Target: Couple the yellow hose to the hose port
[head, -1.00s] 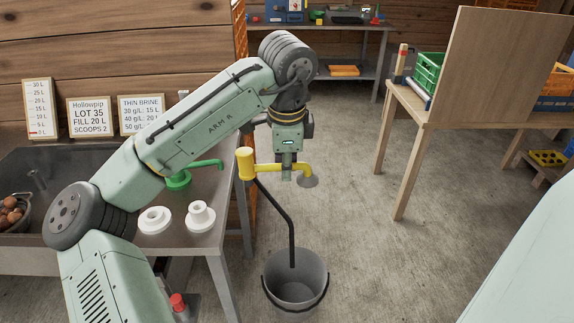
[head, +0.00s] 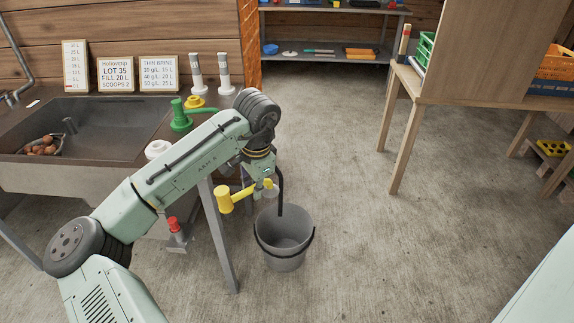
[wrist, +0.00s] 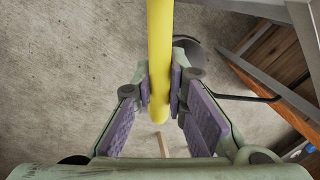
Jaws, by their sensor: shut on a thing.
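The yellow hose (head: 224,201) shows a thick cylindrical end with a thinner arm leading right to my gripper (head: 262,184). In the wrist view, the yellow hose (wrist: 160,45) runs between both purple pads of my gripper (wrist: 164,88), which is shut on it. The hose is held in the air, beside the sink bench's front leg and left of the grey bucket (head: 284,262). A red-capped fitting (head: 174,226) sits low by the bench; I cannot tell whether it is the hose port. My arm hides part of the bench.
The sink bench (head: 90,165) holds a green pump (head: 180,118) and white fittings (head: 157,149). A wooden table (head: 470,97) stands at right. The concrete floor between is clear.

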